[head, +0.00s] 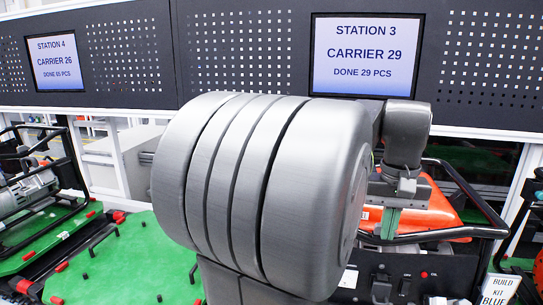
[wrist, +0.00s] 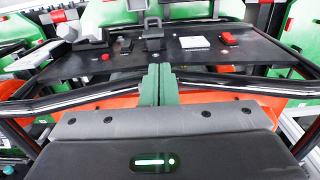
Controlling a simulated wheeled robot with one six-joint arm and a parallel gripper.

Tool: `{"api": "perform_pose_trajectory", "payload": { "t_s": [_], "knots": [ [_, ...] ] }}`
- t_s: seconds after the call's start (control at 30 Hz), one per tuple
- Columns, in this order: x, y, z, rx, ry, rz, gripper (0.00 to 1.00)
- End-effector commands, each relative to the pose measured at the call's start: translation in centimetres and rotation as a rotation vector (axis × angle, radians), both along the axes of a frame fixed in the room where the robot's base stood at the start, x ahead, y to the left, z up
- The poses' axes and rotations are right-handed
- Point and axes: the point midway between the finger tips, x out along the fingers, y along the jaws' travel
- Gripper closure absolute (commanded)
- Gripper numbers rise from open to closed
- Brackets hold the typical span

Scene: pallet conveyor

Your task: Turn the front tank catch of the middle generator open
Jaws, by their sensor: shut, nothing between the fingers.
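The middle generator stands behind my arm in the head view, with an orange tank (head: 432,214), a black tube frame (head: 455,233) and a dark control panel. The wrist view shows the same panel (wrist: 190,62) beyond my fingers and strips of the orange tank (wrist: 258,99) on both sides of my gripper body. My gripper (wrist: 157,68) has its green fingers shut together with nothing between them, near the frame tube at the panel's edge. In the head view my gripper (head: 390,236) points down in front of the tank. I cannot make out the front tank catch; my gripper or arm may hide it.
Another generator (head: 35,188) stands at the left on a green pallet (head: 135,262); part of one shows at the right edge. A Station 3 screen (head: 366,56) hangs behind. A Build Kit Blue sign (head: 499,290) stands lower right. My arm blocks the middle.

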Motion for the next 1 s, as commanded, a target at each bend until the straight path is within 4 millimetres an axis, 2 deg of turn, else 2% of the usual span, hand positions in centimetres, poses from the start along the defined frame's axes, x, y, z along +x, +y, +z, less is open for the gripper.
{"api": "perform_pose_trajectory", "payload": {
  "t_s": [1.0],
  "knots": [
    [0.99,-0.15,0.08,0.000,-0.001,0.000,1.00]
  ]
}}
